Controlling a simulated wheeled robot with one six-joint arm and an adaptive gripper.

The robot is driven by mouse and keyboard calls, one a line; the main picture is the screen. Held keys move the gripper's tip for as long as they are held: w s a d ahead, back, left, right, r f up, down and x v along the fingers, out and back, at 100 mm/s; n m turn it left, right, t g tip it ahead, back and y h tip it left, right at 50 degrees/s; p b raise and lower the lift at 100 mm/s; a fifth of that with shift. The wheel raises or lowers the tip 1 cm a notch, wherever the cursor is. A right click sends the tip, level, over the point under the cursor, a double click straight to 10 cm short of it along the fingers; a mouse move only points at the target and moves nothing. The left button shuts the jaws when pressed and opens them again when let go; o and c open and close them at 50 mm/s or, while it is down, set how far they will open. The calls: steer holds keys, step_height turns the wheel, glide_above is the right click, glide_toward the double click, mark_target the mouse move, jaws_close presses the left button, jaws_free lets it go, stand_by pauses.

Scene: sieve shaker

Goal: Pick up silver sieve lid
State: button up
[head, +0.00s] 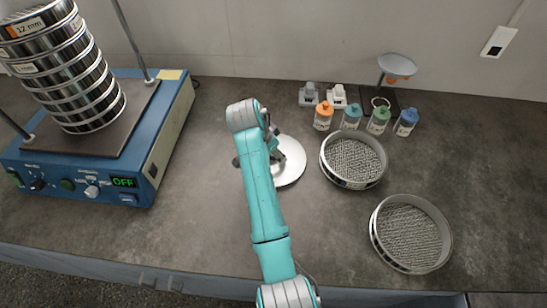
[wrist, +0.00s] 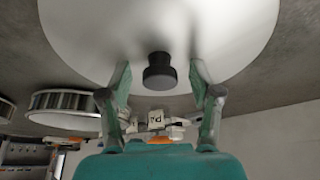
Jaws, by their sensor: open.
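The silver sieve lid (head: 291,171) is a pale round disc lying flat on the dark counter, partly hidden behind my arm in the head view. In the wrist view the lid (wrist: 235,35) fills the upper middle, with a black knob (wrist: 159,72) standing out from it. My gripper (wrist: 160,78) is open, with one finger on each side of the knob and a gap on both sides. In the head view my gripper (head: 276,150) is over the lid and partly covered by the arm.
Two mesh sieves (head: 353,160) (head: 411,234) sit right of the lid. Several capped bottles (head: 351,116) stand behind. The blue shaker (head: 170,120) carries a sieve stack (head: 75,80) at left. Counter between shaker and lid is clear.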

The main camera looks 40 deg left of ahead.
jaws_close()
